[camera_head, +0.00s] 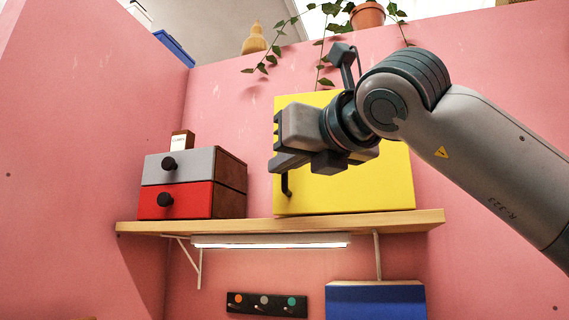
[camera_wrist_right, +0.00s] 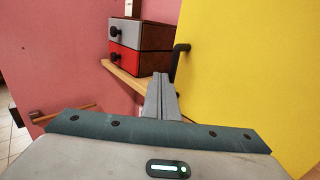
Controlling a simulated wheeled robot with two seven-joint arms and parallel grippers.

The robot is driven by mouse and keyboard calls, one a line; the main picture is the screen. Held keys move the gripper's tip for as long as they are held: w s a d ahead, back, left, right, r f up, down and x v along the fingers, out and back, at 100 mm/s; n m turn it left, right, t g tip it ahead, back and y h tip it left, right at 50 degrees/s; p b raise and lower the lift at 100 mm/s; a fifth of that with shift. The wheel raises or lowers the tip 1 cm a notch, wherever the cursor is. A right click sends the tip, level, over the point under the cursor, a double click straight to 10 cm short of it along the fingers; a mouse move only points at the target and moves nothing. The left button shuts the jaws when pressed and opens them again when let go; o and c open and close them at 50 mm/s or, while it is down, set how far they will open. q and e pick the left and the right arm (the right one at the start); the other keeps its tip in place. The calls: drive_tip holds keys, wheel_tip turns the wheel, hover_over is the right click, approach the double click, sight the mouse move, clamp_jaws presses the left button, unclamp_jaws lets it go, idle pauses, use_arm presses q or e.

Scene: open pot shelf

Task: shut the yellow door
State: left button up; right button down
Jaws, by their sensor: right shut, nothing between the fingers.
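The yellow door (camera_head: 385,185) is the front of a box on the wooden shelf, with a black handle (camera_head: 286,185) near its left edge. No open gap shows around it in the head view, but my arm hides its upper middle and right part. In the right wrist view the yellow door (camera_wrist_right: 250,70) fills the right side, with its handle (camera_wrist_right: 179,60) at its left edge. My right gripper (camera_head: 277,166) is in front of the door's left part, just above the handle. Its fingers (camera_wrist_right: 161,78) are shut and empty. I cannot tell whether they touch the door. My left gripper is out of view.
A small chest with a grey drawer (camera_head: 178,166) and a red drawer (camera_head: 175,201) stands left on the wooden shelf (camera_head: 190,227). A trailing plant (camera_head: 368,17) hangs above. Hooks (camera_head: 266,304) and a blue box (camera_head: 375,302) are below. Pink walls enclose the left and back.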

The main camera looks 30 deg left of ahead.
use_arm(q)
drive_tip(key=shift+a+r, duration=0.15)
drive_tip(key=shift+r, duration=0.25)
use_arm(e)
drive_tip(key=shift+w+a, duration=0.55)
drive_tip(key=shift+w, duration=0.25)
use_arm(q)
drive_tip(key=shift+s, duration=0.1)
use_arm(e)
drive_tip(key=shift+d, duration=0.1)
